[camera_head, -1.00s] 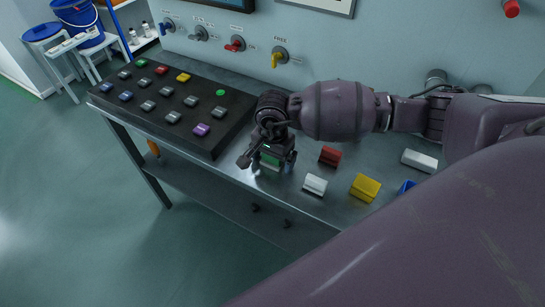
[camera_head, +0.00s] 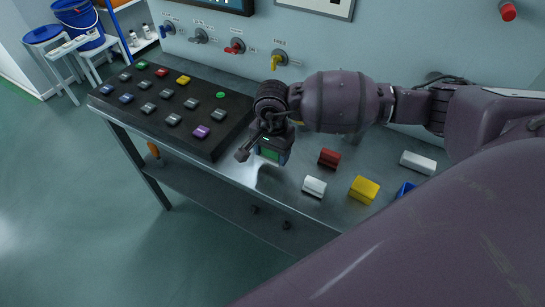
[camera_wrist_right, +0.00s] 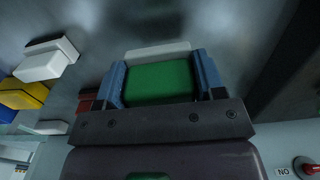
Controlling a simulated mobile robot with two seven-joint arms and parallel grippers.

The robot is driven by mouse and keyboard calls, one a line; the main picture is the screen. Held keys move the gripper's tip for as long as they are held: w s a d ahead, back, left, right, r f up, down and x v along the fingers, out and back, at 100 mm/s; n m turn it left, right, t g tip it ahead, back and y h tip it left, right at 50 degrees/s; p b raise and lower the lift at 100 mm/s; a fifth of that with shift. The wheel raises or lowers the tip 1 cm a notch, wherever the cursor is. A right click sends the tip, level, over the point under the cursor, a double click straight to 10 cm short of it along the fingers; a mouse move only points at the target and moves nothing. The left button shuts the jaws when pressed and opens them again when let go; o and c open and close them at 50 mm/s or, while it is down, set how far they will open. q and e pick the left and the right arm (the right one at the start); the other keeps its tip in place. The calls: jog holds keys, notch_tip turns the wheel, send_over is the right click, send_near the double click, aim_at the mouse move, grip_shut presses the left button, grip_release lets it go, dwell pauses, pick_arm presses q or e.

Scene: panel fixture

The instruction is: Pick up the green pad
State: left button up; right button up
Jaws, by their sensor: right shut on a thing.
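The green pad (camera_wrist_right: 158,83) fills the space between the two blue fingers of my right gripper (camera_wrist_right: 160,80) in the right wrist view. A pale edge shows along the pad's far side. In the head view my right gripper (camera_head: 269,155) points down, shut on the green pad (camera_head: 268,154), over the table near its front edge. The pad appears held a little above the tabletop. My left gripper is not in view.
White (camera_head: 314,186), red (camera_head: 329,158), yellow (camera_head: 364,189) and blue (camera_head: 405,189) pads lie on the metal table to the right, with another white pad (camera_head: 418,162) behind. A black button panel (camera_head: 215,142) stands left of my gripper. Valve knobs line the back wall.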

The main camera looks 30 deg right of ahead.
notch_tip(320, 180, up, 17)
jog(key=p, duration=0.1)
dwell(0.3)
